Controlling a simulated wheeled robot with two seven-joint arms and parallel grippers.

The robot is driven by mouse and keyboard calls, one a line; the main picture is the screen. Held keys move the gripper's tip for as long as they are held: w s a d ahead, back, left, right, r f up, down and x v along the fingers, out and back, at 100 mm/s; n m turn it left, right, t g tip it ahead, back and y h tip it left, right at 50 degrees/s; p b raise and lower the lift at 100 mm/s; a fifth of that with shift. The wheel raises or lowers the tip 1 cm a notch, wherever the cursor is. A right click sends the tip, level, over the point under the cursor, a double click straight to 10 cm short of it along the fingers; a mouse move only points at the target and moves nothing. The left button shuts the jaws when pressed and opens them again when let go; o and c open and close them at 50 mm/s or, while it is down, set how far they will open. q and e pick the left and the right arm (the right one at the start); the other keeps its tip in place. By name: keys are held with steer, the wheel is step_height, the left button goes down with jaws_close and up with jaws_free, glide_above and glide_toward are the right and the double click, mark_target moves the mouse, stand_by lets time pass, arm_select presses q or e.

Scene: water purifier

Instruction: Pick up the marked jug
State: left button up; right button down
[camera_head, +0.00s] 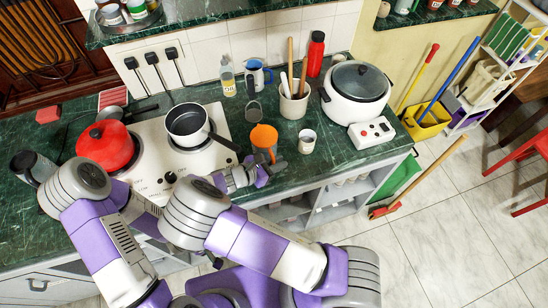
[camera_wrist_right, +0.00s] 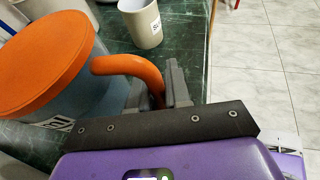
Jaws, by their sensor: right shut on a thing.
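The jug (camera_wrist_right: 75,95) has an orange lid, an orange handle and a grey-blue body with a white label partly in view in the right wrist view. In the head view its orange top (camera_head: 264,136) shows near the counter's front edge, right of the stove. My right gripper (camera_head: 272,168) is at the jug's near right side. In the wrist view the right gripper (camera_wrist_right: 160,92) has its fingers shut around the orange handle. I cannot tell if the jug's base touches the counter.
A labelled cup (camera_head: 307,140) stands close right of the jug. A pan (camera_head: 189,126) on the white stove points its handle toward the jug. A utensil holder (camera_head: 294,101), a blue-and-white jug (camera_head: 256,77) and a white cooker (camera_head: 356,92) stand behind.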

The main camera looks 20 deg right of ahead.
mark_target(274, 161)
steer(key=r, duration=0.2)
steer(key=r+p, duration=0.1)
steer(key=shift+s+r, duration=0.25)
steer(key=shift+s, duration=0.05)
steer(key=s, duration=1.7)
steer(key=shift+s+d, duration=0.2)
steer(key=shift+d, duration=0.15)
steer(key=shift+f, duration=0.1)
